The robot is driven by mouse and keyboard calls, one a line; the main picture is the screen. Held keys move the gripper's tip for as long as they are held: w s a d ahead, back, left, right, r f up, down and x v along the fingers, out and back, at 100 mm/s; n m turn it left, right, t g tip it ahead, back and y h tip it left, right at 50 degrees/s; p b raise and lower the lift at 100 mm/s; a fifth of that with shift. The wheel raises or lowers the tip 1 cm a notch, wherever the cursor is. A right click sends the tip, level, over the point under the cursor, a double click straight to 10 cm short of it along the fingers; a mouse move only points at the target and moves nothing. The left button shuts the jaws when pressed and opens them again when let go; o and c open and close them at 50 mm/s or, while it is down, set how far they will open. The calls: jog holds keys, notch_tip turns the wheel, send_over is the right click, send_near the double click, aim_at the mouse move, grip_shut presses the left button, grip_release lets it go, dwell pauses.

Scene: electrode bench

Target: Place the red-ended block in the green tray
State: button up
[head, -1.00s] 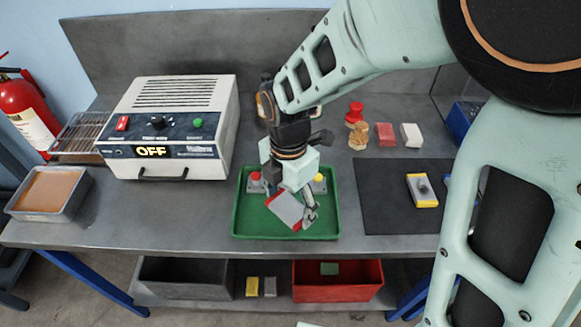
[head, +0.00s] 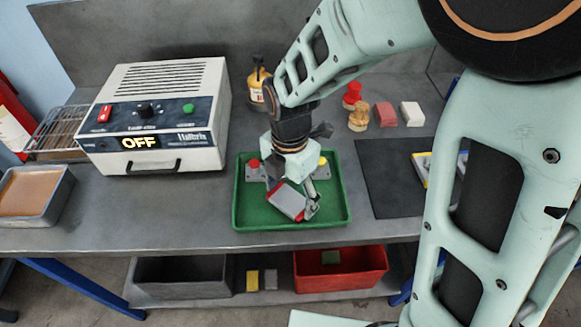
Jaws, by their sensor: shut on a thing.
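The red-ended block (head: 286,202) is grey with red ends and sits tilted in my gripper (head: 301,200). My gripper is shut on it, over the front middle of the green tray (head: 243,222). I cannot tell whether the block touches the tray floor. At the back of the tray, a grey block with a red knob (head: 254,166) stands at the left and one with a yellow knob (head: 322,163) at the right. My wrist partly hides the tray's back.
A box unit reading OFF (head: 155,120) stands at the left. A dark mat (head: 385,180) lies right of the tray, with a yellow-edged grey block (head: 421,165) partly behind my arm. A red bin (head: 340,280) is on the lower shelf.

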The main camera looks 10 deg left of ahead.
aim_at(290, 199)
jog(key=shift+f, duration=0.1)
jog(key=shift+f, duration=0.15)
jog(key=o, duration=1.9)
notch_tip(290, 199, up, 12)
jog(key=shift+r+p, duration=0.15)
jog(key=shift+p, duration=0.25)
